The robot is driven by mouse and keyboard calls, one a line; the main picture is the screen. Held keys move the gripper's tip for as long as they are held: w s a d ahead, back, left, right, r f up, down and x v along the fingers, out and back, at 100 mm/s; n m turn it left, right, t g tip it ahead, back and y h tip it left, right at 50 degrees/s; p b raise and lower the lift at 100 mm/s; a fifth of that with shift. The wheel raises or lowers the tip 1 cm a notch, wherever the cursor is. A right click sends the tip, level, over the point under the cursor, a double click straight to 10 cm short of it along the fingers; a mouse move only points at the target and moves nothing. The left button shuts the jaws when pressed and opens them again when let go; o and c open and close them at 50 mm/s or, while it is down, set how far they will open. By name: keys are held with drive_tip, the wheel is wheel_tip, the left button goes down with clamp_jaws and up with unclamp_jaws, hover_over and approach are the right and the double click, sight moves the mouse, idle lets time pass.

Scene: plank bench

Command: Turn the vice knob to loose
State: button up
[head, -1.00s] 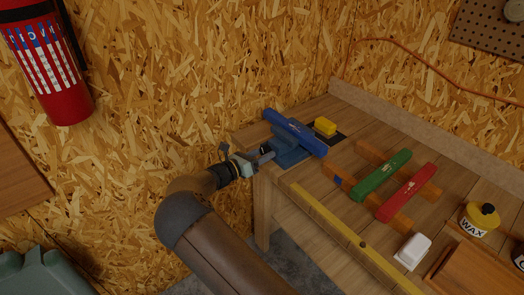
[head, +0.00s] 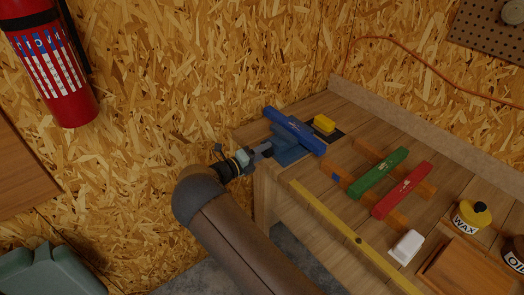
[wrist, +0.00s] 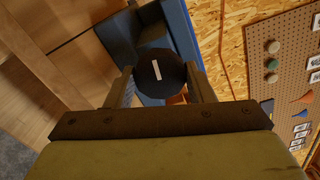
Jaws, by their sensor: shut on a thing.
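The blue vice (head: 290,148) sits at the left end of the bench, with a long blue bar (head: 295,131) across its top. Its body also shows in the wrist view (wrist: 150,32). The round dark vice knob (wrist: 160,78) has a white line mark and sits between my two fingers in the wrist view. My gripper (wrist: 160,85) is shut on the knob, one finger on each side. In the head view my gripper (head: 258,153) reaches the vice from the left, and the knob is too small there to make out.
Green (head: 378,173) and red (head: 402,190) bars lie across wooden strips to the right. A yellow ruler (head: 345,236) runs along the front edge. A white block (head: 407,246) and wax tin (head: 472,216) stand further right.

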drive_tip(key=shift+r+n, duration=0.1)
drive_tip(key=shift+n, duration=0.7)
drive_tip(key=o, duration=1)
drive_tip(key=shift+c, duration=0.2)
drive_tip(key=b+v, duration=0.4)
drive_tip(key=v, duration=1.3)
